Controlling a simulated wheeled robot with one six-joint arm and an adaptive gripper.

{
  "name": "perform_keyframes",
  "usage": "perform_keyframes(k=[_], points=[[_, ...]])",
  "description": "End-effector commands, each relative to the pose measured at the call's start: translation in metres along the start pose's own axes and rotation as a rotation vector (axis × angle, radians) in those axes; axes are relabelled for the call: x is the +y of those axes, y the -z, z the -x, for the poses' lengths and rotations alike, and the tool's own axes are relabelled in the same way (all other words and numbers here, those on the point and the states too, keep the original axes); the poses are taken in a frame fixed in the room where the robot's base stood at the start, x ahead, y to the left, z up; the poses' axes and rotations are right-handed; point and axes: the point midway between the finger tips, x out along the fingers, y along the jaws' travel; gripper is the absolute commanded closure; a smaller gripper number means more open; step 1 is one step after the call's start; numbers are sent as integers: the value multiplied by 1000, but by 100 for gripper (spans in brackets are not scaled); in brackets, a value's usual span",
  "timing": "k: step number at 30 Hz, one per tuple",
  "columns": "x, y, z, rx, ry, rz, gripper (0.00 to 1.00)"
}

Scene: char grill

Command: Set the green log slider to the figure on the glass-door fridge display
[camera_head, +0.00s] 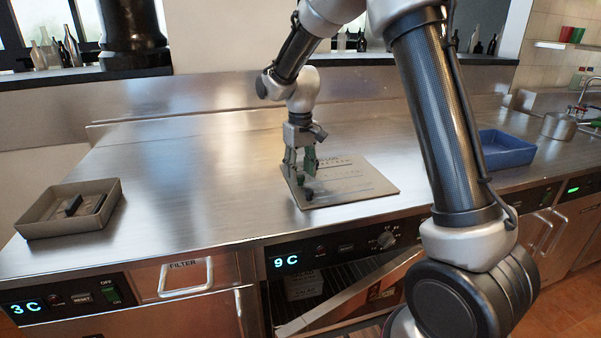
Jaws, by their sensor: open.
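A flat grey panel (352,192) lies on the steel counter, with faint printed text and scale lines. A small dark knob (308,194) shows at the fingertips on the panel's near left side. I cannot tell whether the fingers touch it or whether it is the green log slider. The scale figures are too small to read. A lit display (286,261) reads 9 C on the middle unit, whose interior shows. Another display (25,307) reads 3 C on the left unit.
A grey-brown tray (32,230) with dark items stands at the counter's left. A blue tray (505,150) and a metal pot (558,125) stand at the right. My arm covers part of the right side. The counter between the left tray and panel is clear.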

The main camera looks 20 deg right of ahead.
Motion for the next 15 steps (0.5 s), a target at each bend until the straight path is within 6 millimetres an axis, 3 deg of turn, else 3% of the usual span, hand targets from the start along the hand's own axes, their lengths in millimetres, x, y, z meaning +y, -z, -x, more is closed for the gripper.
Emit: perform_keyframes(k=[3, 11, 12, 15], points=[[0, 0, -10, 0, 0, 0, 57], [0, 0, -12, 0, 0, 0, 57], [0, 0, -12, 0, 0, 0, 59], [0, 0, -12, 0, 0, 0, 77]])
